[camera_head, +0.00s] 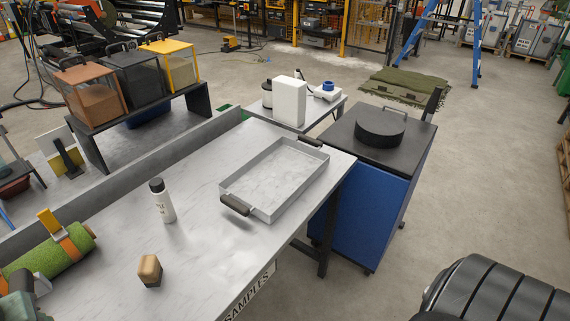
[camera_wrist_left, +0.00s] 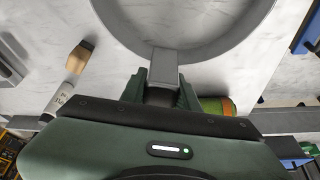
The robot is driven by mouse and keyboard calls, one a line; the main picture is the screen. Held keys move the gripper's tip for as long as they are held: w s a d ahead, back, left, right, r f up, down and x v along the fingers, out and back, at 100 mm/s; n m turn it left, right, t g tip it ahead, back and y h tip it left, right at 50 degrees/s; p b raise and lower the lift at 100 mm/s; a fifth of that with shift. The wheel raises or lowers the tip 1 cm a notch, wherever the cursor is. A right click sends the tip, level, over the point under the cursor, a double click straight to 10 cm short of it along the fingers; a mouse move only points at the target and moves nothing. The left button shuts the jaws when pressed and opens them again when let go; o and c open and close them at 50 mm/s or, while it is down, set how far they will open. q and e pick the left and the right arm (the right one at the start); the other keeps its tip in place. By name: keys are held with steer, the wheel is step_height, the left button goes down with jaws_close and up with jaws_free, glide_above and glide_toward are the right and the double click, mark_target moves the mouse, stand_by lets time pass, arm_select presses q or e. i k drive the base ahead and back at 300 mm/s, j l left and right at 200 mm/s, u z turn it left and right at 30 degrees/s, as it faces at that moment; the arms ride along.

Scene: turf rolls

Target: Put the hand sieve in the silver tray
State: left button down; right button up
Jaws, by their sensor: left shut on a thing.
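The silver tray (camera_head: 275,172), shallow with two dark handles, lies on the grey-topped bench, and its visible inside is empty. My left gripper (camera_wrist_left: 162,92) is shut on the handle of the hand sieve (camera_wrist_left: 190,62), a wide grey ring that reaches away from the fingers and runs out of the top of the wrist view. In the head view only part of a dark green gripper body shows at the lower left edge, left of and nearer than the tray; most of the sieve is out of that view. My right gripper is not in view.
A white bottle (camera_head: 162,200) and a wooden-topped block (camera_head: 150,270) stand on the bench between the left edge and the tray. A green turf roll (camera_head: 50,258) lies at the left. A blue cabinet (camera_head: 365,205) with a black round object (camera_head: 380,128) stands beyond the tray.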

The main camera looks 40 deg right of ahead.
mark_target(278, 177)
steer(key=i+l, duration=0.1)
steer(key=l, duration=0.3)
steer(key=i+l, duration=0.15)
steer(key=l, duration=0.2)
steer(key=i+l, duration=0.1)
steer(key=l, duration=0.3)
steer(key=i+l, duration=0.15)
steer(key=l, duration=0.25)
steer(key=i+l, duration=0.1)
steer(key=l, duration=0.25)
steer(key=i+l, duration=0.1)
steer(key=l, duration=0.3)
steer(key=i+l, duration=0.15)
steer(key=l, duration=0.25)
steer(key=i+l, duration=0.2)
steer(key=l, duration=0.1)
